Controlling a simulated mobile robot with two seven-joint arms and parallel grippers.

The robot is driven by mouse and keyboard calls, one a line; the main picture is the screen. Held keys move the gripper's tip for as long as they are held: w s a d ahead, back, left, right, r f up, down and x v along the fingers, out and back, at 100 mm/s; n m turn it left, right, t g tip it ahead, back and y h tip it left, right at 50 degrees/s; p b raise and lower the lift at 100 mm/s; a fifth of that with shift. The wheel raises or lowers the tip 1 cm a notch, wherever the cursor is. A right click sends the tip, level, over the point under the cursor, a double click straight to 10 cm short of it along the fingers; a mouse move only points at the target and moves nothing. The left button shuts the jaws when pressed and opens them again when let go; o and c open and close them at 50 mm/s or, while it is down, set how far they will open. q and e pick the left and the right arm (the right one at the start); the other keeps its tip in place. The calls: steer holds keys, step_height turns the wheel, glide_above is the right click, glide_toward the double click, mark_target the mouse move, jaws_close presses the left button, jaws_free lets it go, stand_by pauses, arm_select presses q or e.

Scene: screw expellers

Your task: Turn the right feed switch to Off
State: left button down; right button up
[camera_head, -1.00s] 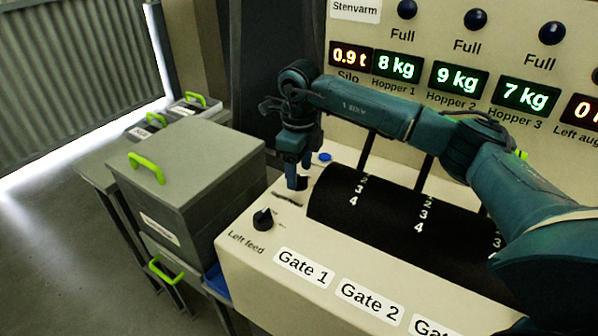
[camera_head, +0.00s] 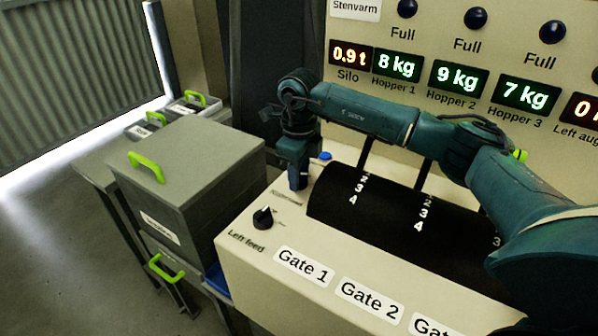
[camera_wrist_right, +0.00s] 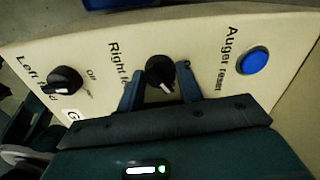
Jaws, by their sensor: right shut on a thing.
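The right feed switch (camera_wrist_right: 160,70) is a round black knob on the cream panel, next to its partly covered "Right feed" label in the right wrist view. My right gripper (camera_head: 298,180) reaches down to the panel's far left part in the head view and hides the switch there. In the right wrist view its two blue-grey fingers (camera_wrist_right: 160,82) stand on either side of the knob, shut on it. My left gripper is in neither view.
The left feed switch (camera_head: 263,217) is nearer the panel's front left corner. A blue auger reset button (camera_wrist_right: 252,60) stands on the other side of the right switch. A black gate drum (camera_head: 400,225) lies under my right arm. Grey lidded bins (camera_head: 190,155) stand left.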

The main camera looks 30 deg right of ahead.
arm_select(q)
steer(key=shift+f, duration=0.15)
arm_select(e)
steer(key=shift+n, duration=0.4)
steer(key=shift+c, duration=0.2)
steer(key=shift+n+b, duration=0.55)
steer(key=shift+n, duration=0.45)
steer(key=n+b, duration=0.1)
steer(key=n, duration=0.2)
steer(key=shift+n, duration=0.4)
steer(key=n, duration=0.3)
steer(key=shift+n+b, duration=0.4)
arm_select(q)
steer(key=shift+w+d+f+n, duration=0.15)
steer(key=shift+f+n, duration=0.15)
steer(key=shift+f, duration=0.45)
arm_select(e)
steer(key=shift+n, duration=0.7)
steer(key=o, duration=1)
